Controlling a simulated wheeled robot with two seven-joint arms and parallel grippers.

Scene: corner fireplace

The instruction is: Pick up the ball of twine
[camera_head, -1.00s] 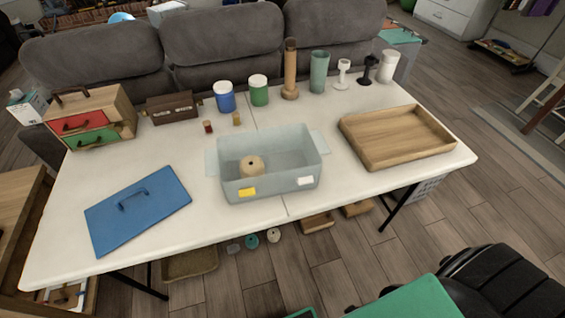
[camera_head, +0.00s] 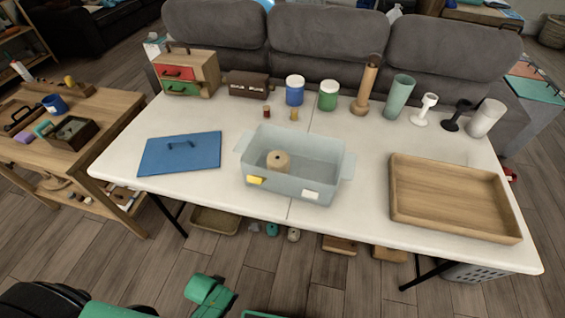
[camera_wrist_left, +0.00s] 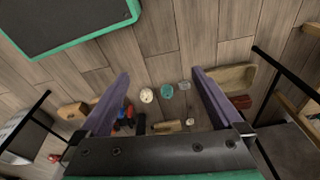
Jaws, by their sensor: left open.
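A tan ball with a dark hole in its top (camera_head: 278,160), which looks like the ball of twine, rests inside a translucent grey-blue bin (camera_head: 318,181) at the middle of the white table. My left gripper (camera_wrist_left: 161,76) is open and empty in the left wrist view. Its two fingers point out over the wood floor, apart from the objects there. The tan ball in the bin does not show in the wrist view. My right gripper is in neither view.
The white table (camera_head: 215,198) also holds a blue lid (camera_head: 180,156), a wooden tray (camera_head: 450,205), jars and candle holders. Under it are a cream round item (camera_wrist_left: 147,95), a teal one (camera_wrist_left: 166,91) and a shallow tray (camera_wrist_left: 232,79). A wooden side table (camera_head: 110,105) stands at left.

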